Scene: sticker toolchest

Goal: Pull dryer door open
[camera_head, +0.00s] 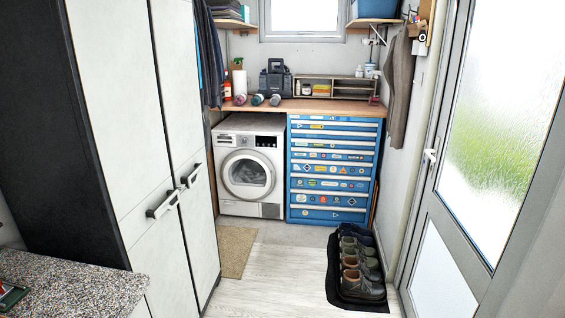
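The white front-loading dryer (236,190) stands on the floor at the back left, under a wooden counter. Its round door (247,175) is shut, with a grey ring around dark glass. Its control panel is at the top right of its front. Neither of my grippers shows in the head view. I cannot tell from this view whether they are open or shut. The dryer is well ahead of me, and nothing stands directly before its door.
A blue tool chest with stickers (330,170) stands right of the dryer. Tall white cabinets (135,130) line the left, with a speckled counter (75,285) before them. Shoes on a black mat (357,265) lie at right. A beige rug (235,250) and clear floor lie between.

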